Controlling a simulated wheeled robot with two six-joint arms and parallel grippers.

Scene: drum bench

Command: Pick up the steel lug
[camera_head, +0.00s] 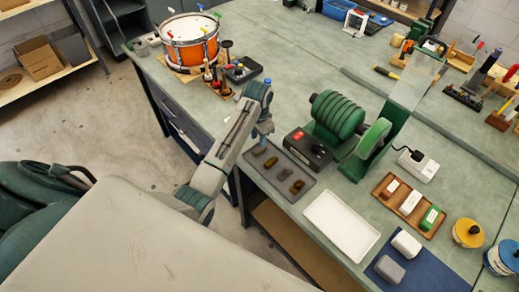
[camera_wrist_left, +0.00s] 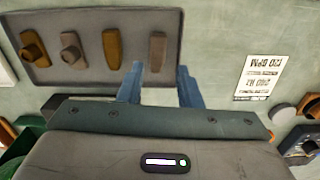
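A grey tray (camera_head: 290,201) on the bench holds several small lugs in a row; it also shows in the left wrist view (camera_wrist_left: 92,74). The greyish bar-shaped lug (camera_wrist_left: 157,52) lies at the tray's right end in the wrist view. Next to it is a brown-gold lug (camera_wrist_left: 112,47), then a greyish knobbed lug (camera_wrist_left: 72,50) and a brownish lug (camera_wrist_left: 33,45). Colours are dull, so I cannot tell surely which is steel. My left gripper (camera_wrist_left: 160,72) is open and empty, its blue fingertips by the near end of the bar-shaped lug. My right gripper is out of view.
A dark box with a red display (camera_head: 307,149) and a green ribbed machine (camera_head: 338,115) stand right of the tray. A white tray (camera_head: 341,226) lies in front. A printed card (camera_wrist_left: 260,77) lies right of the gripper. An orange drum (camera_head: 190,45) stands farther back.

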